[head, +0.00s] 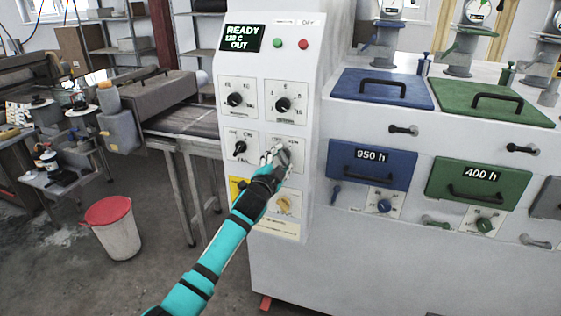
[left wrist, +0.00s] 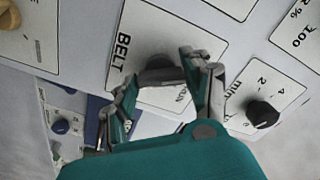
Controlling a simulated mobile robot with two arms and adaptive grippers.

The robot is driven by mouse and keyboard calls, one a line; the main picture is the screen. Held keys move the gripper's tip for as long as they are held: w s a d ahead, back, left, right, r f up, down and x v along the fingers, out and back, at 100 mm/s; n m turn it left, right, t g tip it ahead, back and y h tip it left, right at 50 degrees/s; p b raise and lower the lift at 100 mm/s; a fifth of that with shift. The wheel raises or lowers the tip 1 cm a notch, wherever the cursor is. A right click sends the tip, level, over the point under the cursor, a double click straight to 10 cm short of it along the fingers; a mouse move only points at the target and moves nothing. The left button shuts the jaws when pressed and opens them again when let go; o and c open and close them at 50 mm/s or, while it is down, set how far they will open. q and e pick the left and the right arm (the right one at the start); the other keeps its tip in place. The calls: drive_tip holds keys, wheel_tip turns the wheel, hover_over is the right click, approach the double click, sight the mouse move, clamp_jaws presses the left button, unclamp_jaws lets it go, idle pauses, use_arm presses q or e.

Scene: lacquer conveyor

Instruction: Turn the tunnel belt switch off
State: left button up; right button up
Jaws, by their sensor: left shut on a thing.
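The control panel (head: 268,60) stands in the middle of the head view, with a lit display reading READY (head: 241,38). The belt switch plate (left wrist: 190,30), labelled BELT and RUN, shows in the left wrist view. Its dark round knob (left wrist: 158,64) lies between my fingers. My left gripper (head: 277,157) is at the lower right dial plate of the panel in the head view and covers that knob there. In the left wrist view the left gripper (left wrist: 163,78) is shut on the knob. The knob's exact pointing direction is hidden. My right gripper is not in view.
Other dials sit close by: two upper black knobs (head: 283,103), a lower left black knob (head: 240,148) and a yellow knob (head: 283,204). Blue (head: 367,164) and green (head: 478,184) oven drawers are right. A red-lidded bin (head: 112,228) stands left on open floor.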

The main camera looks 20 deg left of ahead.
use_arm(q)
drive_tip(key=shift+f, duration=0.15)
drive_tip(key=o, duration=1.2)
drive_tip(key=shift+a, duration=0.1)
drive_tip(key=shift+c, duration=0.2)
drive_tip(key=s, duration=1.2)
drive_tip(key=shift+a, duration=0.2)
drive_tip(key=s+a+f+n+g, duration=0.1)
drive_tip(key=s+f+n+g, duration=0.35)
drive_tip(key=f, duration=1.05)
drive_tip(key=s+f+m+g, duration=0.15)
drive_tip(key=s+f, duration=0.55)
drive_tip(key=f, duration=0.8)
drive_tip(key=s+a+f+n+g, duration=0.1)
drive_tip(key=s+f+n+g, duration=0.35)
drive_tip(key=f, duration=1.05)
drive_tip(key=s+f+g, duration=0.2)
drive_tip(key=s+f, duration=0.4)
drive_tip(key=s, duration=0.8)
drive_tip(key=s+d+f+g, duration=0.1)
drive_tip(key=s+f, duration=0.6)
drive_tip(key=s, duration=0.7)
drive_tip(key=s+d+f+g, duration=0.1)
drive_tip(key=s+f+g, duration=0.2)
drive_tip(key=s, duration=1.1)
wheel_tip(320, 180, down, 4)
drive_tip(key=shift+r+n+y, duration=0.25)
drive_tip(key=shift+n+y, duration=0.05)
drive_tip(key=shift+n, duration=0.05)
